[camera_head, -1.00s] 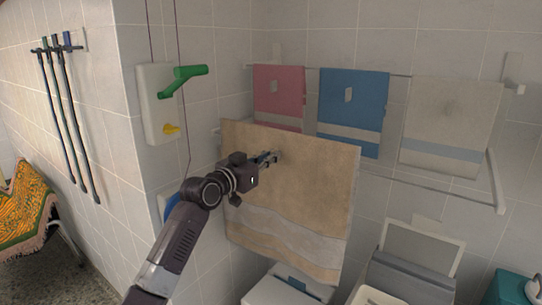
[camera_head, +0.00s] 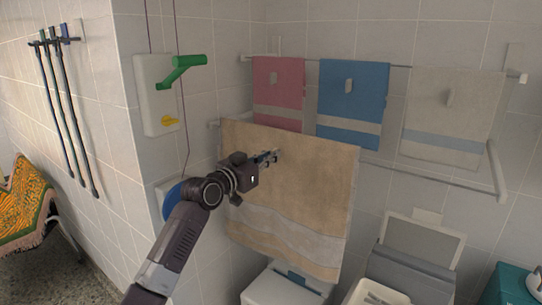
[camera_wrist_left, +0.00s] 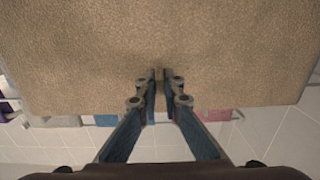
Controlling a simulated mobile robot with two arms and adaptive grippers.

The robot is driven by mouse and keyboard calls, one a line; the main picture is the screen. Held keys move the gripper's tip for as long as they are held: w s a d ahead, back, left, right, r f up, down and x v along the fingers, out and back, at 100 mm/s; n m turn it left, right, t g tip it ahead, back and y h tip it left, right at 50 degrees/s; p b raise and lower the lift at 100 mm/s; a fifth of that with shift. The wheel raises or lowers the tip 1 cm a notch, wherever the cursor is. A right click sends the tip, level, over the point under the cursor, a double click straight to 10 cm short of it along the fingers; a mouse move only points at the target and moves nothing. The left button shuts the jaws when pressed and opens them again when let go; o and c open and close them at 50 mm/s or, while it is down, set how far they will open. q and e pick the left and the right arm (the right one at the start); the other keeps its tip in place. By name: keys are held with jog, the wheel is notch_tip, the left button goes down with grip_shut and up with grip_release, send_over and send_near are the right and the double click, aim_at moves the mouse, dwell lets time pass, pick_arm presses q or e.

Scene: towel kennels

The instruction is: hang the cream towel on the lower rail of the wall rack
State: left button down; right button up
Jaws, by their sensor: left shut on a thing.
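The cream towel (camera_head: 305,185), tan with a pale wavy band near its bottom, hangs spread out in front of the wall rack. My left gripper (camera_head: 270,158) is shut on the towel, at its upper left part. In the left wrist view the towel (camera_wrist_left: 90,50) fills the upper part, and the fingers (camera_wrist_left: 160,78) are close together against it. The lower rail (camera_head: 425,180) shows to the right of the towel, and its left end shows just left of it. The towel hides the rail between, so I cannot tell whether they touch. My right gripper is not in view.
The upper rail (camera_head: 400,67) holds a pink towel (camera_head: 279,85), a blue towel (camera_head: 352,100) and a white towel (camera_head: 452,115). A white dispenser with a green handle (camera_head: 182,72) is on the wall at left. Bins (camera_head: 285,288) stand below.

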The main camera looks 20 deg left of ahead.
pick_arm(q)
jog(key=shift+r, duration=0.15)
notch_tip(320, 180, down, 3)
jog(key=shift+r+b, duration=0.1)
jog(key=shift+b, duration=0.85)
jog(key=c, duration=2)
grip_release()
jog(key=shift+s, duration=0.1)
jog(key=o, duration=0.4)
